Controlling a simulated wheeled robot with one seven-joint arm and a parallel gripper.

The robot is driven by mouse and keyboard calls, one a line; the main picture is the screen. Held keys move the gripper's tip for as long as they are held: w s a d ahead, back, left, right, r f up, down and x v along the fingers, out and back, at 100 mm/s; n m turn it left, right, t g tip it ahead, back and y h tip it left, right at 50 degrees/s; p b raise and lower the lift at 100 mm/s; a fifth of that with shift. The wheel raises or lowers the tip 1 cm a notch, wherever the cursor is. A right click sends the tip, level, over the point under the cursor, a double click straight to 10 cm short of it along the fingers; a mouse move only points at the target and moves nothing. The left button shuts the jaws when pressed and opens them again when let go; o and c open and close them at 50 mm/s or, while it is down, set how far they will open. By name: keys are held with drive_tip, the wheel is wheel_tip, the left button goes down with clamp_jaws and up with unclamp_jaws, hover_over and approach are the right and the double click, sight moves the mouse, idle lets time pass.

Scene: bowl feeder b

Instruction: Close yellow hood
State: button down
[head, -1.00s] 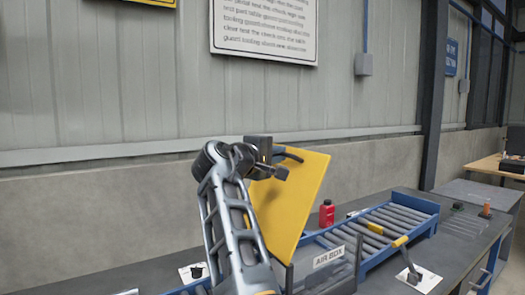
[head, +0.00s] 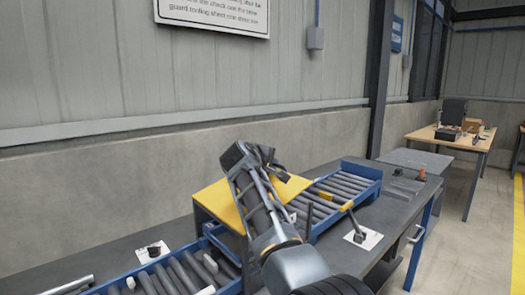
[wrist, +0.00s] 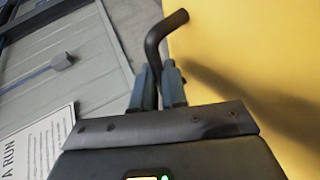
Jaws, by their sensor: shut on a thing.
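The yellow hood (head: 213,200) is in the middle of the head view, over the grey bench beside the roller track. It looks lowered to nearly level, and my arm covers part of it. I cannot tell whether its edge touches the box below. In the wrist view the hood (wrist: 240,50) fills the right side as a plain yellow panel. Its bent black handle (wrist: 153,48) runs down between the fingers of my gripper (wrist: 158,88), which is shut on it. In the head view the fingers are mostly hidden by my wrist.
A blue-framed roller track (head: 345,183) lies right of the hood, and another (head: 175,280) lies at front left. Black knobs on white plates stand on the bench at left (head: 153,250) and right (head: 360,237). A wooden table (head: 452,139) stands far right.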

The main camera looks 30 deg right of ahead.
drive_tip(key=shift+m+g+y, duration=0.4)
drive_tip(key=shift+m+y, duration=0.1)
drive_tip(key=shift+y, duration=0.4)
drive_tip(key=shift+w+d+f+p, duration=0.15)
drive_tip(key=shift+d+f+p, duration=0.2)
drive_tip(key=shift+d+f, duration=1.25)
drive_tip(key=shift+a+f, duration=0.1)
drive_tip(key=c, duration=1.3)
unclamp_jaws()
drive_tip(key=shift+f, duration=0.15)
drive_tip(key=shift+o, duration=0.7)
drive_tip(key=shift+f, duration=0.2)
drive_tip(key=shift+a, duration=0.2)
drive_tip(key=shift+a, duration=0.2)
drive_tip(key=shift+b+v, duration=0.5)
drive_tip(key=shift+v, duration=3.1)
